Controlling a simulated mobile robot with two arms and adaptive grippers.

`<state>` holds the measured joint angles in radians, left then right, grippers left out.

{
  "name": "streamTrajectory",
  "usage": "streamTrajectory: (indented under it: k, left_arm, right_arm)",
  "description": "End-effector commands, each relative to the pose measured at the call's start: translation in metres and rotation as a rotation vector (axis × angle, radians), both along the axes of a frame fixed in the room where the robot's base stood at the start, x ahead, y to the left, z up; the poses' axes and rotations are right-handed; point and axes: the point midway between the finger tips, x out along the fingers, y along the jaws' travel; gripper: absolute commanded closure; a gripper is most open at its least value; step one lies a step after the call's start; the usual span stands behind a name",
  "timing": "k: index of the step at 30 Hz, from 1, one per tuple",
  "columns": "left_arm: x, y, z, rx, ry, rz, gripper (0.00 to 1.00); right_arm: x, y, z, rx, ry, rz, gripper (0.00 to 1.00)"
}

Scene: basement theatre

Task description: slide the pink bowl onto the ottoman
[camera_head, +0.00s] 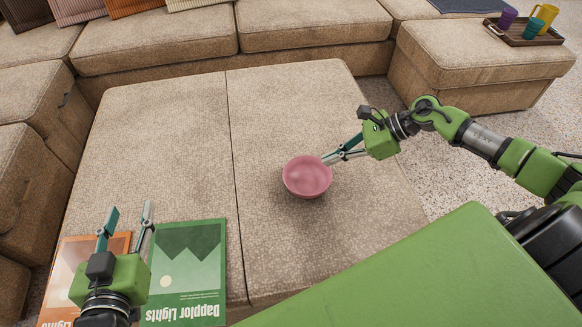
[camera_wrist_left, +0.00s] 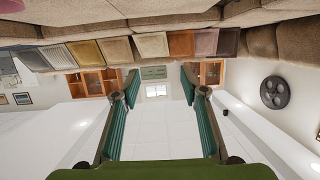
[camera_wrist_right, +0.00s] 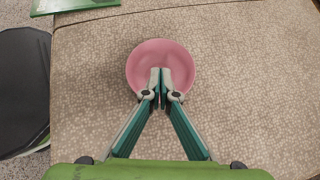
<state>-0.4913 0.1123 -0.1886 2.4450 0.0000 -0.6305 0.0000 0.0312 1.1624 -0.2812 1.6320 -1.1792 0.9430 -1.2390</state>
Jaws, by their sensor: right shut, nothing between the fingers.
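The pink bowl (camera_head: 307,176) stands upright on the right one of two beige cushioned blocks (camera_head: 285,110) that lie side by side with a seam between them. It looks empty. My right gripper (camera_head: 325,160) is shut and empty at the bowl's right side. In the right wrist view its fingertips (camera_wrist_right: 160,72) overlap the near part of the bowl (camera_wrist_right: 172,50); I cannot tell whether they touch it. My left gripper (camera_head: 130,212) is open and empty above the front of the left block (camera_head: 165,140). Its spread fingers show in the left wrist view (camera_wrist_left: 160,82).
A green book (camera_head: 188,272) and an orange one (camera_head: 75,255) lie at the front left. A separate beige block (camera_head: 480,65) at the back right carries a tray (camera_head: 524,38) with several cups. Sofa seats (camera_head: 155,42) border the back and left.

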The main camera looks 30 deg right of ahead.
Motion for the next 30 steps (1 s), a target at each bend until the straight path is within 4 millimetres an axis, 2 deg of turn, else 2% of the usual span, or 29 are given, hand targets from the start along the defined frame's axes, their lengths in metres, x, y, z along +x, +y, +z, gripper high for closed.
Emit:
streamTrajectory:
  k: [1, 3, 8, 16, 23, 30]
  left_arm:
    - [0.001, -0.001, 0.003, -0.003, -0.014, -0.001, 0.6]
    - [0.002, -0.001, 0.008, -0.008, -0.031, -0.002, 0.6]
    - [0.006, -0.005, 0.022, -0.025, -0.101, -0.006, 0.6]
    - [0.012, -0.013, 0.075, -0.088, -0.347, -0.022, 0.6]
    - [0.003, -0.017, 0.122, -0.147, -0.565, -0.035, 0.6]
    - [-0.005, -0.018, 0.145, -0.175, -0.668, -0.04, 0.6]
  right_arm:
    - [-0.004, -0.009, -0.002, -0.037, 0.006, 0.029, 1.0]
    - [-0.008, -0.015, -0.005, -0.064, 0.013, 0.054, 1.0]
    - [-0.007, -0.008, -0.016, -0.071, 0.016, 0.066, 1.0]
    - [0.009, 0.023, -0.05, -0.067, 0.015, 0.064, 1.0]
    - [0.021, 0.05, -0.078, -0.068, 0.016, 0.063, 1.0]
    - [0.035, 0.078, -0.076, -0.068, 0.015, 0.063, 1.0]
